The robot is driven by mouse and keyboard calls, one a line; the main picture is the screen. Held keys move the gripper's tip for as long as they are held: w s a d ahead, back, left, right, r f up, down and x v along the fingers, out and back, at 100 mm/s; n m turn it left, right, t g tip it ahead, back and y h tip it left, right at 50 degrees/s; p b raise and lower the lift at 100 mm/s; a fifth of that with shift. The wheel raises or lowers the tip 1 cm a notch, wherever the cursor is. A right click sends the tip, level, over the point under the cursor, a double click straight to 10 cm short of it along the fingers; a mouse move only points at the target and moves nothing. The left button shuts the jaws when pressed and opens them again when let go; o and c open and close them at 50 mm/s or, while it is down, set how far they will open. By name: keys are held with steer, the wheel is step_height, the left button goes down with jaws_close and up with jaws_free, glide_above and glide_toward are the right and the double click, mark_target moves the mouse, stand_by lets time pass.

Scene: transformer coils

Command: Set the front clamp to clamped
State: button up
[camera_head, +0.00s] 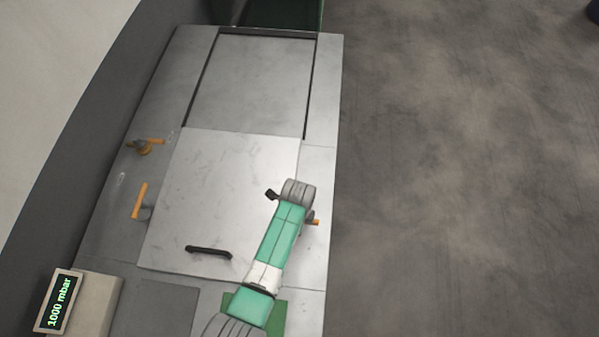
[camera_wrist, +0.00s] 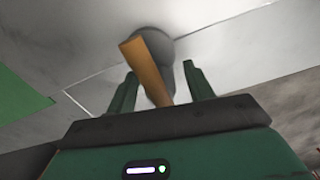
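An orange clamp handle (camera_wrist: 148,72) on a grey round base (camera_wrist: 154,46) fills the middle of the wrist view. My gripper (camera_wrist: 160,70) has its two dark green fingers apart, one on each side of the handle, with a gap to each. In the head view only the tip of an orange handle (camera_head: 316,222) shows at the lid's right side; my arm hides the rest and my fingers. I cannot tell which one is the front clamp.
A flat grey metal lid (camera_head: 230,185) with a black bar handle (camera_head: 208,250) lies on the metal bench (camera_head: 322,100). A display (camera_head: 59,301) at lower left reads 1000 mbar. The floor (camera_head: 460,170) right of the bench is clear.

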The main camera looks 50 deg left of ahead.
steer(key=shift+r, duration=0.1)
step_height(320, 180, up, 8)
steer(key=shift+f+p, duration=0.15)
steer(key=shift+p, duration=0.5)
steer(key=shift+w, duration=0.1)
